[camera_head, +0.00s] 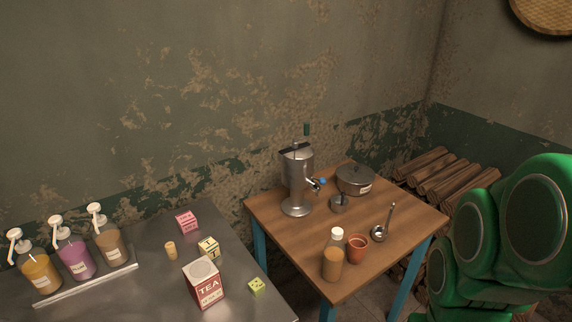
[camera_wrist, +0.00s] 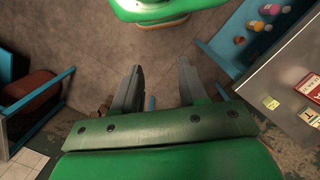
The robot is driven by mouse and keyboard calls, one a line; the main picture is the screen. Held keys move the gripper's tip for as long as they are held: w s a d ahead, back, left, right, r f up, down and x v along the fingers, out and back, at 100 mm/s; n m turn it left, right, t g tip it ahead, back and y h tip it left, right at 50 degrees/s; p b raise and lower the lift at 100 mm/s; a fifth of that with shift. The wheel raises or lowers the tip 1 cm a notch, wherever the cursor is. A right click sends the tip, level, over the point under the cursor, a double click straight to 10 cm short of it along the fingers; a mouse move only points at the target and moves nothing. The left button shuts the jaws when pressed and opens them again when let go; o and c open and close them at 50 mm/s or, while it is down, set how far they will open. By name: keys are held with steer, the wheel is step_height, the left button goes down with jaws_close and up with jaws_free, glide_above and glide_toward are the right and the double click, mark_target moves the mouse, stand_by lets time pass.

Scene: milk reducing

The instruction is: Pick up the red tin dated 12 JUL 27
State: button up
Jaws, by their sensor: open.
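A red tin (camera_head: 204,285) with a pale lid and a label reading TEA stands upright on the grey metal table (camera_head: 140,290) in the head view. Small print sits low on its front, too small for me to read as a date. The red tin also shows at the right edge of the wrist view (camera_wrist: 312,87), partly cut off. My gripper (camera_wrist: 158,82) is open and empty in the wrist view, over the floor and well apart from the tin. The gripper's fingers are not in the head view; my green arm (camera_head: 500,240) fills its right side.
Pump bottles (camera_head: 75,258) stand at left. A wooden table (camera_head: 275,220) holds an urn (camera_head: 297,180), a pot (camera_head: 355,179) and a bottle (camera_head: 333,258).

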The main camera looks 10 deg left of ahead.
steer(key=o, duration=1.1)
steer(key=w+d+r+t+h, duration=0.1)
steer(key=w+d+r+t, duration=0.15)
steer(key=w+r, duration=0.6)
steer(key=w+d+r+n+t+h, duration=0.1)
steer(key=w+r+t, duration=0.25)
steer(key=w, duration=0.95)
steer(key=w+d+r+t, duration=0.25)
steer(key=w+r, duration=0.35)
steer(key=w, duration=0.5)
steer(key=w+a+f+n+h, duration=0.1)
steer(key=a+f+n, duration=0.4)
steer(key=a, duration=0.5)
steer(key=a+f+n+g+h, duration=0.15)
steer(key=a+f+n, duration=0.25)
steer(key=a, duration=0.6)
steer(key=w+a+f+n+h, duration=0.1)
steer(key=a+f+n+h, duration=0.1)
steer(key=a+f+n, duration=0.5)
steer(key=n+t, duration=0.5)
steer(key=n, duration=0.7)
glide_toward(196, 271)
steer(key=shift+h, duration=0.35)
steer(key=shift+x, duration=4.75)
